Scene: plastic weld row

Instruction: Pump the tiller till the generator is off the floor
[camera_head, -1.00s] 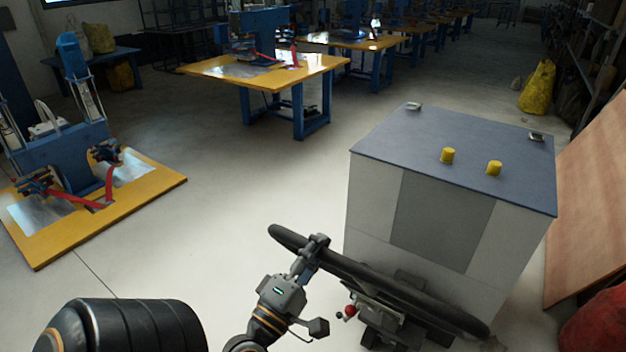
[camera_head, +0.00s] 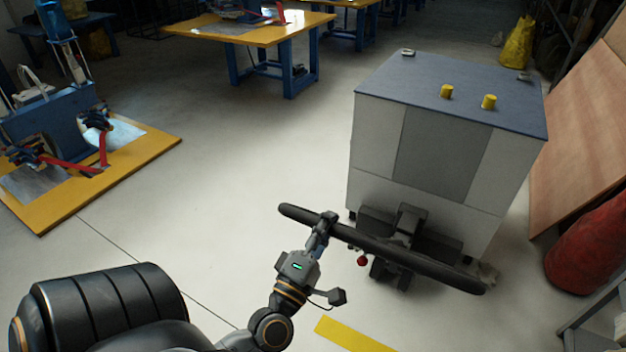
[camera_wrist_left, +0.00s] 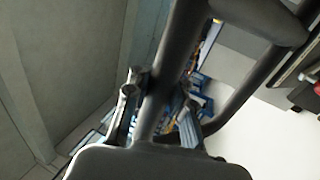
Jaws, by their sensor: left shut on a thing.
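The generator (camera_head: 445,150) is a big grey-white box with a dark blue-grey top and two yellow knobs. It stands in the head view right of centre. The black tiller handle (camera_head: 385,247) runs across in front of it, joined to the dark pump unit below. My left gripper (camera_head: 327,222) is shut on the left part of the handle bar. In the left wrist view the fingers (camera_wrist_left: 160,105) straddle the black bar. The gap under the generator is mostly hidden by the tiller, so I cannot tell how high it sits. My right gripper is out of view.
A welding bench with a yellow top (camera_head: 125,150) stands at left, another (camera_head: 250,32) behind. A wooden panel (camera_head: 585,140) and a red sack (camera_head: 588,245) are close on the right. The floor left of the generator is clear. A yellow floor stripe (camera_head: 350,336) lies in front.

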